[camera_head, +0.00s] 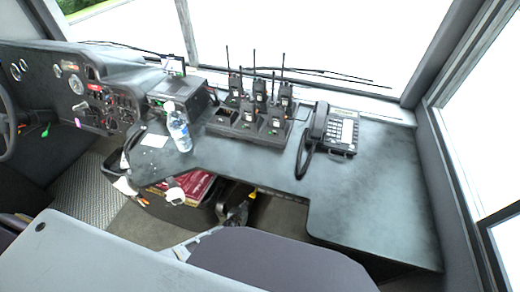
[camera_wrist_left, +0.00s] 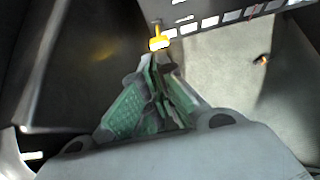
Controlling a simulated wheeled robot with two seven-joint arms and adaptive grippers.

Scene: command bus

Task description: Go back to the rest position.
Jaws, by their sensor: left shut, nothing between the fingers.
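My left gripper (camera_head: 236,212) shows small and dark in the head view, low under the front edge of the desk and partly hidden behind the seat backs. In the left wrist view its green-padded fingers (camera_wrist_left: 153,78) come together. It is shut with nothing held. A small yellow piece (camera_wrist_left: 158,40) lies just beyond the fingertips there. My right gripper is in neither view.
The grey desk (camera_head: 375,205) overhangs the gripper's area. It carries a water bottle (camera_head: 178,128), a radio charger (camera_head: 243,127) with several radios and a desk phone (camera_head: 335,132). A bin (camera_head: 185,212) stands left of the gripper.

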